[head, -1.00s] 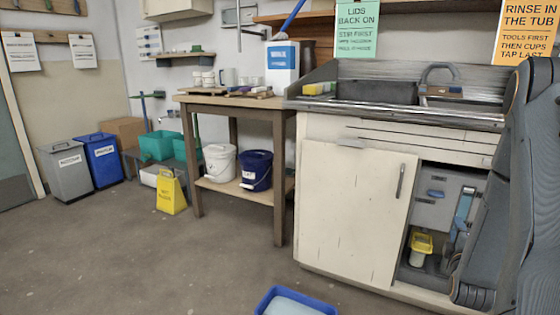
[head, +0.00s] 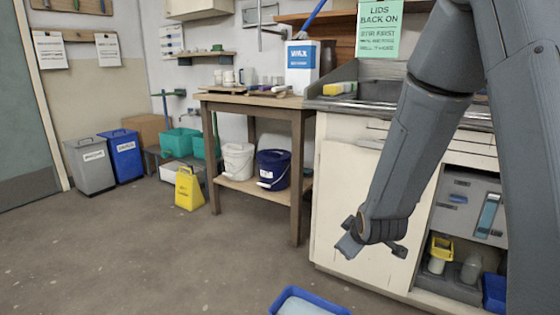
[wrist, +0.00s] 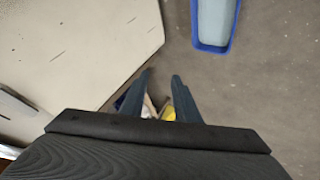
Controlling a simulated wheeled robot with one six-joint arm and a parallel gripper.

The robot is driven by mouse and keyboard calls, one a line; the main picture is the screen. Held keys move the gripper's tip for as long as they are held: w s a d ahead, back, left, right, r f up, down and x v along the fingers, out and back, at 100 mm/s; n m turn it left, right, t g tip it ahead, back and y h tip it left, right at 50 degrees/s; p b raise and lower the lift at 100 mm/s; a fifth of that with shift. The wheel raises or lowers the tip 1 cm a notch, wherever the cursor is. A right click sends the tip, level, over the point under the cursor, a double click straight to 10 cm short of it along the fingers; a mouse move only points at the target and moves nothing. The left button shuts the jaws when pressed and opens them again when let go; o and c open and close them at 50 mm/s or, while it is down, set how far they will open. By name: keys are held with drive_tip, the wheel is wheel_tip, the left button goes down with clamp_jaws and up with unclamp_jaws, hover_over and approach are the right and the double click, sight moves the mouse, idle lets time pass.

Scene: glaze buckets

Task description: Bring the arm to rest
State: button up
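My gripper (head: 372,250) hangs in front of the pale sink cabinet, pointing down, in the head view. It also shows in the wrist view (wrist: 162,74), where its two dark fingers stand apart with nothing held between them. My arm (head: 400,150) reaches down from the upper right and hides part of the cabinet and the sink.
The sink cabinet (head: 340,190) has an open bay at right with a yellow-topped container (head: 440,250). A blue tub (head: 305,303) lies on the floor in front. A wooden bench (head: 250,103) holds buckets below.

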drive_tip(key=s+a+r+m+g+y, duration=0.15)
drive_tip(key=s+a+g, duration=0.35)
drive_tip(key=s+a, duration=1.05)
drive_tip(key=s+a+r+m+g+h, duration=0.1)
drive_tip(key=s+r+g, duration=0.1)
drive_tip(key=s, duration=0.7)
drive_tip(key=s+a+r+g, duration=0.2)
drive_tip(key=s, duration=0.6)
drive_tip(key=d+r+m+p, duration=0.6)
drive_tip(key=d+r+p, duration=1.3)
drive_tip(key=r+p, duration=0.4)
drive_tip(key=p, duration=0.3)
drive_tip(key=shift+s+r+h+p, duration=0.3)
drive_tip(key=shift+h+p, duration=0.05)
drive_tip(key=shift+d+m, duration=0.1)
drive_tip(key=shift+m, duration=0.25)
